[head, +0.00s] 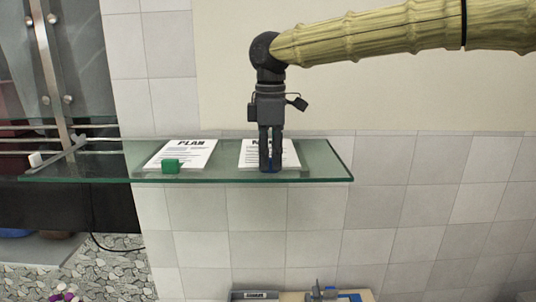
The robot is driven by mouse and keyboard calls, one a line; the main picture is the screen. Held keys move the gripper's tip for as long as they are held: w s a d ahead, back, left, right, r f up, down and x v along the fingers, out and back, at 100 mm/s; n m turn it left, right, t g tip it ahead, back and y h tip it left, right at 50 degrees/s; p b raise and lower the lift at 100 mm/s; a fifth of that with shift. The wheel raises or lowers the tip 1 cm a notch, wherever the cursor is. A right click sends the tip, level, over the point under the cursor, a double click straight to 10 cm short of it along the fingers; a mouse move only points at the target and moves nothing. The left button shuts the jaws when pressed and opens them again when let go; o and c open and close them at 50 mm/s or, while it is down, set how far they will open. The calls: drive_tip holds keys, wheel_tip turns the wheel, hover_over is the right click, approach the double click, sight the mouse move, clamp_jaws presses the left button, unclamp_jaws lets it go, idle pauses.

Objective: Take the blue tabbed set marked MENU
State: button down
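Two printed paper sets lie on a glass shelf (110,175). The left set (190,153) is headed PLAN and has a green tab block (171,166) at its front edge. The right set (290,157) is mostly behind my gripper, and only the start of its heading shows, so I cannot read the word. My gripper (270,168) points straight down at the front middle of the right set. Its fingers are close together, with a little blue (271,162) showing between them. The fingers hide most of the blue part, and whether they press on it is unclear.
The shelf's right end is just right of the right set. A tiled wall (400,200) stands behind. Below is a surface (300,296) with a tray and blue items. A metal post (50,75) rises at left.

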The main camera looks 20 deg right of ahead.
drive_tip(key=shift+r, duration=0.15)
wheel_tip(320, 180, up, 3)
drive_tip(key=shift+f+b, duration=0.2)
drive_tip(key=shift+b, duration=1.05)
drive_tip(key=shift+s+a+r, duration=0.1)
drive_tip(key=shift+s+r, duration=0.15)
drive_tip(key=s+a+r+b, duration=0.1)
drive_tip(key=s+a+r, duration=0.1)
drive_tip(key=s, duration=0.5)
drive_tip(key=s+a+r+b, duration=0.2)
drive_tip(key=s+a, duration=0.1)
drive_tip(key=s, duration=0.4)
drive_tip(key=shift+s+r, duration=0.3)
drive_tip(key=shift+r, duration=0.05)
